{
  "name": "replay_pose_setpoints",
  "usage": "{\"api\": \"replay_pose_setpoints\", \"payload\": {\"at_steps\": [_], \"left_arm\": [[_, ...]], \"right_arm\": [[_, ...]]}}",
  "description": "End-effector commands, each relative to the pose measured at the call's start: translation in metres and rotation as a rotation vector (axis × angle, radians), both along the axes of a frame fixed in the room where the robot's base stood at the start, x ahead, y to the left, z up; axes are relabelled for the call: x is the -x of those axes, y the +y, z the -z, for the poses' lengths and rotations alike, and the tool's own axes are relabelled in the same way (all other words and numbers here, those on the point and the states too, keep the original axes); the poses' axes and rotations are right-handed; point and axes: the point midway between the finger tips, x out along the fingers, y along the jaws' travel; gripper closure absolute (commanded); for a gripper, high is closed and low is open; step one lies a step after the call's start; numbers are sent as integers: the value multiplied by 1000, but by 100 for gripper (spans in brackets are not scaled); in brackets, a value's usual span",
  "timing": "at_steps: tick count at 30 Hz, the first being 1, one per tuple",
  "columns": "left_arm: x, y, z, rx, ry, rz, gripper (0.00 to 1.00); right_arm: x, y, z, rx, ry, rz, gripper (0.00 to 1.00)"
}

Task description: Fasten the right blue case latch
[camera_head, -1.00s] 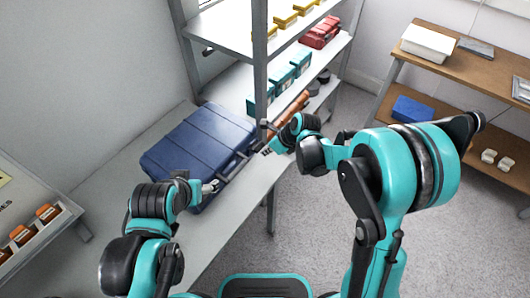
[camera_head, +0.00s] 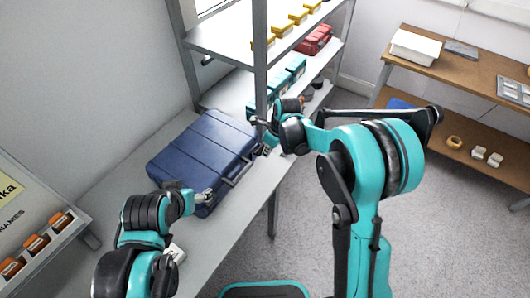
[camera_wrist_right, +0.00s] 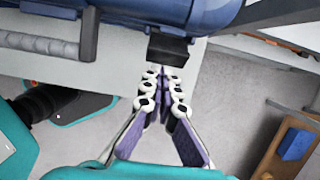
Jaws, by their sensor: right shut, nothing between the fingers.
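The blue case (camera_head: 203,150) lies closed on the grey table, its handle side facing me. My right gripper (camera_head: 261,149) is at the case's right front corner. In the wrist view its fingers (camera_wrist_right: 163,76) are together and empty, with the tips just below the latch; contact cannot be told. My left gripper (camera_head: 207,196) is by the case's left front corner; its fingers are too small to read.
A shelf post (camera_head: 260,65) stands close behind my right gripper, with teal boxes (camera_head: 285,78) on the shelf beyond. A tray of orange items (camera_head: 37,243) is at the left.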

Motion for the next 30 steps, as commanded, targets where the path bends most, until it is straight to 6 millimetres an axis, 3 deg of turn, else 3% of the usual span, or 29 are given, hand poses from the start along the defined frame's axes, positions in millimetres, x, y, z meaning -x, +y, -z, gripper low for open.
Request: {"api": "replay_pose_setpoints", "payload": {"at_steps": [10, 30], "left_arm": [[0, 0, -7, 0, 0, 0, 28], [0, 0, -13, 0, 0, 0, 28]], "right_arm": [[-4, 1, -8, 118, 86, -2, 100], [-9, 7, -18, 117, 86, 0, 100]]}}
